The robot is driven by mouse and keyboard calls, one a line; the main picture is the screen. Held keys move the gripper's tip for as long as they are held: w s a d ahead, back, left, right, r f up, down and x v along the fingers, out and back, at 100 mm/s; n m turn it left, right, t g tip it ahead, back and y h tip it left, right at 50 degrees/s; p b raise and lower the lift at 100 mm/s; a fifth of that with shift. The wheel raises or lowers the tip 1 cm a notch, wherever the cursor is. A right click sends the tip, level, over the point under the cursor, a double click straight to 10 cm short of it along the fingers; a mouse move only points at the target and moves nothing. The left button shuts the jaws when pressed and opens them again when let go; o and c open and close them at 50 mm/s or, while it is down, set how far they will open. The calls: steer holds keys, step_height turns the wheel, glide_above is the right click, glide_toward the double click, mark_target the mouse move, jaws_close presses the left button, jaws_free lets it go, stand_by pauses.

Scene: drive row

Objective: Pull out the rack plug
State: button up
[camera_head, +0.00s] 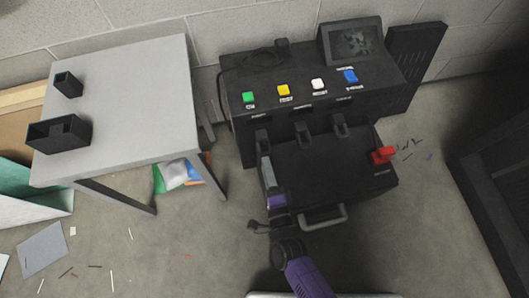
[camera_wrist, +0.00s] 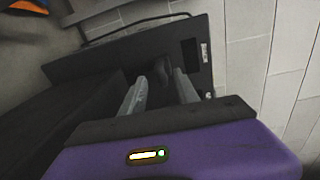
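The black rack unit (camera_head: 335,170) stands against the wall, with a dark cable looping over its top left. A small dark block (camera_head: 282,44) at the end of that cable may be the rack plug, but I cannot tell. My gripper (camera_head: 265,160) is over the left side of the unit, below the leftmost front latch (camera_head: 263,136). In the wrist view my gripper (camera_wrist: 159,77) has its two grey fingers apart. A small dark knob-like piece (camera_wrist: 161,69) shows between the fingertips; I cannot tell whether they touch it. A black panel (camera_wrist: 190,52) with a dark slot lies beyond.
Green (camera_head: 248,97), yellow (camera_head: 284,90), white (camera_head: 318,84) and blue (camera_head: 350,76) buttons line the unit's upper ledge, near a screen (camera_head: 352,42). A red handle (camera_head: 383,154) sits at right. A grey table (camera_head: 135,75) stands left.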

mark_target(263, 153)
steer(key=shift+b+x, duration=0.5)
steer(key=shift+x, duration=2.15)
jaws_close()
steer(key=shift+f, duration=0.1)
